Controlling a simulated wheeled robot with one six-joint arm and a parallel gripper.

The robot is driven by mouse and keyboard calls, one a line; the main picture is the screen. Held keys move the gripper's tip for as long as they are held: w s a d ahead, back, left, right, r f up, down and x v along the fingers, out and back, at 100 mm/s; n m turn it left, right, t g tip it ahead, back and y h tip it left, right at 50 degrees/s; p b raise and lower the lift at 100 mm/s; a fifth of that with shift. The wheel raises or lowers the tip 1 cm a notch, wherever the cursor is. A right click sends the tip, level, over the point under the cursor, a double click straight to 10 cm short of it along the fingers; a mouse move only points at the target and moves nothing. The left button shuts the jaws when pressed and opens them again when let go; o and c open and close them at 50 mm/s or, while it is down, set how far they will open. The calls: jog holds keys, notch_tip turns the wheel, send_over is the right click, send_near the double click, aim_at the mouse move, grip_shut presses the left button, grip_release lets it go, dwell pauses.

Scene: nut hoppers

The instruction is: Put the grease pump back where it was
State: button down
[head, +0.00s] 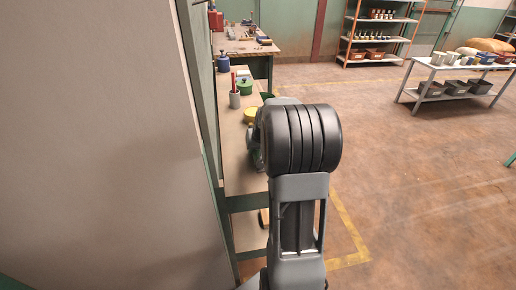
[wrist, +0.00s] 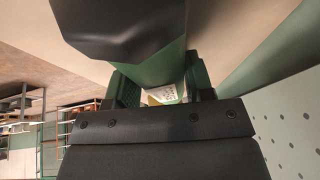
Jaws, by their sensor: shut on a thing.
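My gripper (wrist: 162,88) is shut on a green thing (wrist: 158,62) with a black end and a white and yellow label, in the wrist view. It looks like the grease pump, but only part of it shows. The black end is large and close to the camera. In the head view my arm hides the gripper and the held thing. The narrow bench (head: 236,172) runs along the wall, partly behind my arm.
On the bench stand a grey cup (head: 235,101) with red things in it, a green container (head: 245,88) and a yellow one (head: 250,115). A blue thing (head: 223,64) stands farther back. A low rack (head: 453,70) is at right. Open floor (head: 410,180) lies right of my arm.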

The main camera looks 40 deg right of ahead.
jog(key=shift+c, duration=2.4)
grip_release()
jog(key=v, duration=1.2)
jog(key=s+f, duration=0.1)
jog(key=s+a+f, duration=0.1)
jog(key=shift+s+f+m+g, duration=0.1)
jog(key=shift+f+m+g, duration=0.2)
jog(key=shift+f+g, duration=0.1)
send_over(259, 171)
jog(key=shift+f+g, duration=0.3)
jog(key=shift+f, duration=0.25)
jog(key=s+a+n, duration=0.3)
jog(key=s+a, duration=0.1)
jog(key=a, duration=0.4)
jog(key=s+a+n+y, duration=0.1)
jog(key=s+a+n, duration=0.2)
jog(key=a, duration=0.6)
jog(key=shift+s+f, duration=0.25)
jog(key=shift+s, duration=0.65)
